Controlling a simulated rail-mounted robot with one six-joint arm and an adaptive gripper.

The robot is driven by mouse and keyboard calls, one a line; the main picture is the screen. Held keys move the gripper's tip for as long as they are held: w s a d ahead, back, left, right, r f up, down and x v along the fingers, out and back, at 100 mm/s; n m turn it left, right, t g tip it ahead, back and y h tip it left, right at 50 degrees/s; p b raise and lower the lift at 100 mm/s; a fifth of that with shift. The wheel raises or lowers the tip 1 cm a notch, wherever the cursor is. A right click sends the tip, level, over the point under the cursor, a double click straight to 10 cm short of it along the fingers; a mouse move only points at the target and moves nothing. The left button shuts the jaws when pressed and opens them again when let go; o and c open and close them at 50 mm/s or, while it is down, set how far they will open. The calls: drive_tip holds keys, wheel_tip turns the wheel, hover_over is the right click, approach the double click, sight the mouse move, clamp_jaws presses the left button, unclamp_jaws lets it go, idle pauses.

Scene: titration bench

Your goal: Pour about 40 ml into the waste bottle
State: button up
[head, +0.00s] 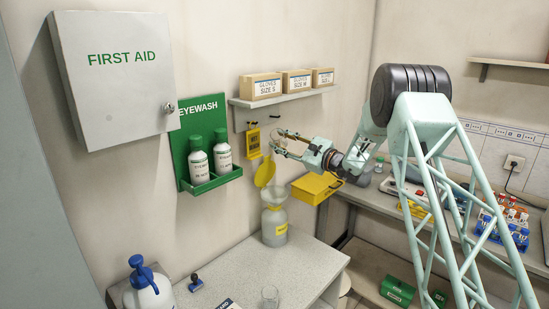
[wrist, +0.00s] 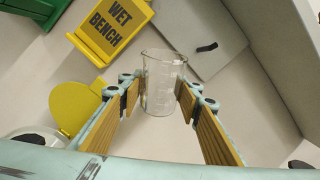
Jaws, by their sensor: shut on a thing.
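My gripper (head: 279,143) is shut on a clear glass beaker (wrist: 160,72), gripping it from both sides between its tan-lined fingers. In the head view the beaker is small and faint at the fingertips, raised above the bench. I cannot tell how much liquid it holds. The lid also shows in the wrist view (wrist: 78,104), to the lower left of the beaker.
A yellow wet bench sign (wrist: 112,30) is behind. An eyewash holder (head: 207,182) with two bottles hangs on the wall. A blue-capped wash bottle (head: 150,290), a stamp (head: 195,284) and another glass (head: 270,298) stand on the front bench. A yellow box (head: 318,188) is right of the bottle.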

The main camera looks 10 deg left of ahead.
sight(282, 143)
drive_tip(key=shift+w+d+f+m+h+p, duration=0.1)
drive_tip(key=shift+w+f+m+h+p, duration=0.15)
drive_tip(key=shift+m+p, duration=0.5)
drive_tip(key=shift+w+d+f+m+g+h+p, duration=0.1)
drive_tip(key=shift+w+f+m+g+h+p, duration=0.2)
drive_tip(key=shift+m+p, duration=0.5)
drive_tip(key=shift+w+d+f+m+g+h+p, duration=0.1)
drive_tip(key=shift+w+f+m+p, duration=0.25)
drive_tip(key=shift+m+p, duration=0.45)
drive_tip(key=shift+w+d+f+m+p, duration=0.1)
drive_tip(key=shift+w+f+m+p, duration=0.1)
drive_tip(key=shift+m+p, duration=0.4)
drive_tip(key=shift+w+d+f+m+g+h+p, duration=0.1)
drive_tip(key=shift+f+m+g+p, duration=0.2)
drive_tip(key=shift+f, duration=0.35)
drive_tip(key=shift+w+a+f+m+g+h+p, duration=0.1)
drive_tip(key=shift+f+m+p, duration=0.1)
drive_tip(key=shift+f+p, duration=0.3)
drive_tip(key=shift+w+d+f+m+g+h+p, duration=0.1)
drive_tip(key=shift+f+m+g+p, duration=0.15)
drive_tip(key=shift+f, duration=0.5)
